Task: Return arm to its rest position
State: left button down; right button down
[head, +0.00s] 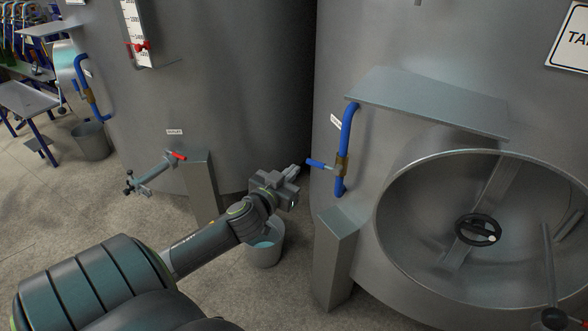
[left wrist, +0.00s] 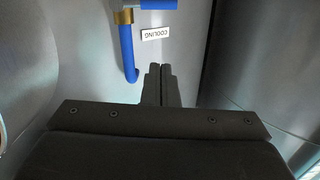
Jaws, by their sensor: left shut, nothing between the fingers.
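My left arm reaches in from the lower left of the head view. Its gripper (head: 293,170) is shut and empty, with the fingertips just left of a blue valve handle (head: 316,163). A small gap seems to lie between them. The handle sits on a brass valve in a blue pipe (head: 346,133) on the right tank. In the left wrist view the shut fingers (left wrist: 161,84) point toward the tank wall, beside the blue pipe (left wrist: 126,50) and a label reading COOLING (left wrist: 156,34). My right gripper is not in view.
Two big steel tanks (head: 230,80) stand close together. The right one has an open round manway (head: 400,215) and a shelf (head: 430,100) above it. A bucket (head: 266,256) stands below my left gripper. A red-handled valve (head: 176,155) juts from the left tank. Open floor lies at left.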

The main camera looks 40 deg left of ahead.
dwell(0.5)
pick_arm(q)
jog(key=s+a+f+g+p, duration=0.1)
jog(key=s+f+g, duration=0.25)
jog(key=f, duration=0.65)
jog(key=s+a+f+g+p, duration=0.15)
jog(key=s+f, duration=0.25)
jog(key=f, duration=0.6)
jog(key=s+a+f+g+p, duration=0.1)
jog(key=s+f+g+p, duration=0.2)
jog(key=f, duration=0.7)
jog(key=s+d+f+g+h, duration=0.1)
jog(key=s+d+f, duration=0.4)
jog(key=s, duration=0.5)
jog(key=s+d+f+g+h+p, duration=0.1)
jog(key=s+d+f+g, duration=0.3)
jog(key=s, duration=0.7)
jog(key=s+d+f+m+g+h+p, duration=0.1)
jog(key=s+d+f+g, duration=0.1)
jog(key=s+d+f, duration=0.6)
jog(key=s+f, duration=0.2)
jog(key=s, duration=0.1)
jog(key=shift+d+g, duration=0.15)
jog(key=shift+g, duration=0.25)
